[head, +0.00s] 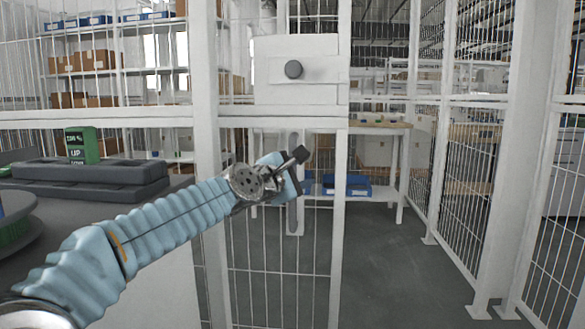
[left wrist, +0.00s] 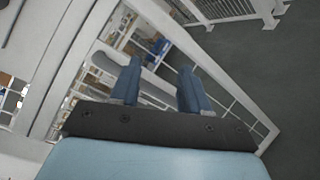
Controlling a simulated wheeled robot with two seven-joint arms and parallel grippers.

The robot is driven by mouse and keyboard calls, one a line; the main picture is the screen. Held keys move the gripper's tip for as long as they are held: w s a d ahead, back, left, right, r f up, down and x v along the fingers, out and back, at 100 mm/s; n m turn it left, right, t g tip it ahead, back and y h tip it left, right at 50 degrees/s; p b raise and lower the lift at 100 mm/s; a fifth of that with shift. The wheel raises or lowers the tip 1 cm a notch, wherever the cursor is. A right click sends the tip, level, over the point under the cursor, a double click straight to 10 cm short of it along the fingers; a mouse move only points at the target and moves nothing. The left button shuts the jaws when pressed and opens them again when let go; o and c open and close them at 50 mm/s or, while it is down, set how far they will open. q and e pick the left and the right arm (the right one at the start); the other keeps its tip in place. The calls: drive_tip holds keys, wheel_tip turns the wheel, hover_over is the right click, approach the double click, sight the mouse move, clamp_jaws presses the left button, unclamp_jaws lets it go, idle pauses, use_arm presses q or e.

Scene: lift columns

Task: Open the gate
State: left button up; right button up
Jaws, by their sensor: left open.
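The gate (head: 335,250) is a white frame with wire mesh. It carries a white lock plate (head: 270,92) with a dark round knob (head: 293,69). Below the plate, a pale upright bar handle (head: 295,224) stands on the gate, partly hidden behind my left gripper. My left gripper (head: 293,173) is open at the handle's middle height. In the left wrist view, its two blue fingers (left wrist: 158,88) point toward the gate, and the pale handle (left wrist: 104,64) runs slantwise across behind and between them. I cannot tell whether they touch it. My right gripper is out of view.
A white post (head: 206,150) stands left of the gate. Clear grey floor (head: 385,265) lies right of the gate's edge, bounded by a mesh fence (head: 462,170) and post (head: 500,190). A workbench (head: 385,127) and shelves (head: 110,75) stand behind.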

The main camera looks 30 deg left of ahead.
use_arm(q)
drive_tip(key=s+a+f+n+y+p, duration=0.3)
drive_tip(key=s+a+f+n+y, duration=0.15)
drive_tip(key=n, duration=1.05)
drive_tip(key=w+a+p, duration=0.1)
drive_tip(key=w+p, duration=0.5)
drive_tip(key=w, duration=0.7)
drive_tip(key=shift+w+a+r+t, duration=0.2)
drive_tip(key=shift+a+r+t, duration=0.1)
drive_tip(key=shift+a, duration=0.1)
drive_tip(key=shift+c, duration=0.4)
clamp_jaws()
